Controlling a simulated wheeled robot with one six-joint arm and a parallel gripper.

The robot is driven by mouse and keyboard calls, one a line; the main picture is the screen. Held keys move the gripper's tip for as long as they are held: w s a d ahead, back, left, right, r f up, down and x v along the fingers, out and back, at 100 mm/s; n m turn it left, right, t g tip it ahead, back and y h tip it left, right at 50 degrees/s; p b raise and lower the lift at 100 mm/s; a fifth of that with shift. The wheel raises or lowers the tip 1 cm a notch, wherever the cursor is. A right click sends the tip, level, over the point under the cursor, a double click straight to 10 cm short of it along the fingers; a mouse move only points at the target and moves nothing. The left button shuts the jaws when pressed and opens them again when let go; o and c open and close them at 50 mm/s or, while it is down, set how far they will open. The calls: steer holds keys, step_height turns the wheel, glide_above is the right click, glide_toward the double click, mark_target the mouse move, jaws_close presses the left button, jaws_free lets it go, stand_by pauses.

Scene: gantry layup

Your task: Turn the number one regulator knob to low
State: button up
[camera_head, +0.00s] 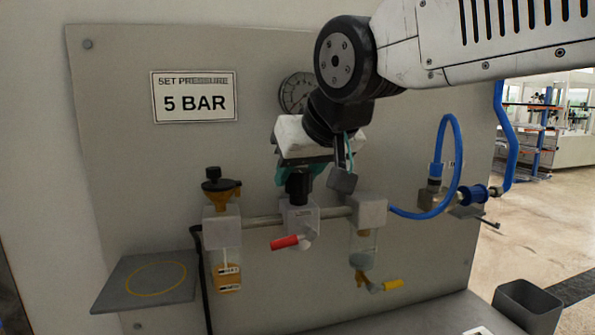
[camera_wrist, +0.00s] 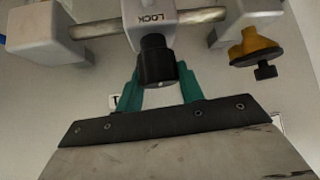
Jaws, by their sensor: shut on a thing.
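The black regulator knob (camera_head: 298,186) sits on top of the white middle regulator block (camera_head: 312,216) on the panel's pipe line. My gripper (camera_head: 299,173) reaches it from above and is shut on it. In the wrist view, the two teal fingers of my gripper (camera_wrist: 159,72) stand on either side of the knob (camera_wrist: 157,62), at its sides. The block (camera_wrist: 172,30) there carries an upside-down LOCK label. No mark on the knob that tells its setting can be made out. A round gauge (camera_head: 296,92) behind my arm is partly hidden.
A yellow-brown fitting with a black cap (camera_head: 219,187) stands left of the knob. A red-handled valve (camera_head: 289,242) and a yellow-handled valve (camera_head: 384,285) hang below. A blue hose (camera_head: 450,128) loops at right. A SET PRESSURE 5 BAR sign (camera_head: 194,97) is above left.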

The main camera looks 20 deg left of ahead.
steer(key=o, duration=1)
steer(key=shift+s, duration=0.1)
steer(key=v, duration=0.7)
steer(key=shift+s+d+r, duration=0.2)
steer(key=shift+r, duration=0.05)
